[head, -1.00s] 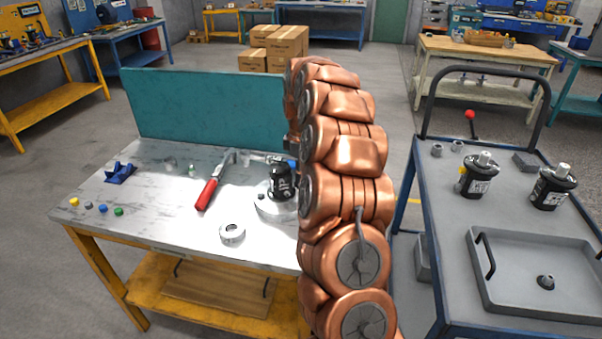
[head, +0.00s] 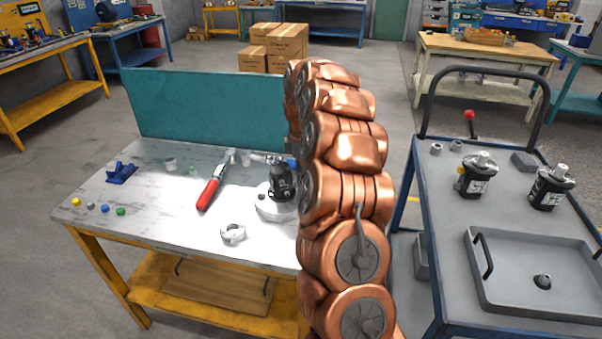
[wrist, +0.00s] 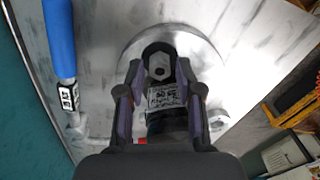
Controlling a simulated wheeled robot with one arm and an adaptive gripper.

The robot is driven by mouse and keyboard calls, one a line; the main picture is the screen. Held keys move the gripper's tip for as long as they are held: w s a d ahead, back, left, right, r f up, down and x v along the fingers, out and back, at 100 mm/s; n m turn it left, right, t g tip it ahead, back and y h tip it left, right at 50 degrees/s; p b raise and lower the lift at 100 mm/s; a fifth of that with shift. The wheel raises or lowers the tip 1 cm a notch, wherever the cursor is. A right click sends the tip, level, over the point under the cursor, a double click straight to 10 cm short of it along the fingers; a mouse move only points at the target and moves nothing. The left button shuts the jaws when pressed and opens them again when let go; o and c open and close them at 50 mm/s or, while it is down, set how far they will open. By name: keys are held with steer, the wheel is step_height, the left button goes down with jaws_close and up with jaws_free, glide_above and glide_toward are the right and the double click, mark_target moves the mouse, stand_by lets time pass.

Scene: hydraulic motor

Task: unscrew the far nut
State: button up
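A black motor (head: 283,182) with a white label stands on a round light-grey plate (head: 266,208) on the workbench. In the wrist view the motor (wrist: 165,98) lies below my gripper, with its dark rounded flange pointing up the picture. A pale hex nut (wrist: 159,72) sits on that flange. My gripper (wrist: 159,68) is open, one finger on each side of the flange and nut. I cannot tell whether the fingers touch the flange. The other side of the motor is hidden by my gripper. In the head view my copper arm hides the gripper.
A red-handled tool (head: 209,192) lies left of the motor, and a light ring-shaped part (head: 233,233) lies in front. A teal panel (head: 205,108) closes the bench's back. The trolley (head: 440,215) at right holds two more motors, small nuts and a tray (head: 500,300).

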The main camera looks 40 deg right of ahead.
steer(key=shift+m+b, duration=0.55)
steer(key=shift+m, duration=0.75)
jaws_close()
jaws_free()
steer(key=shift+r, duration=0.1)
steer(key=shift+r+p, duration=0.65)
steer(key=shift+r, duration=1.05)
steer(key=shift+o, duration=0.2)
steer(key=o, duration=0.5)
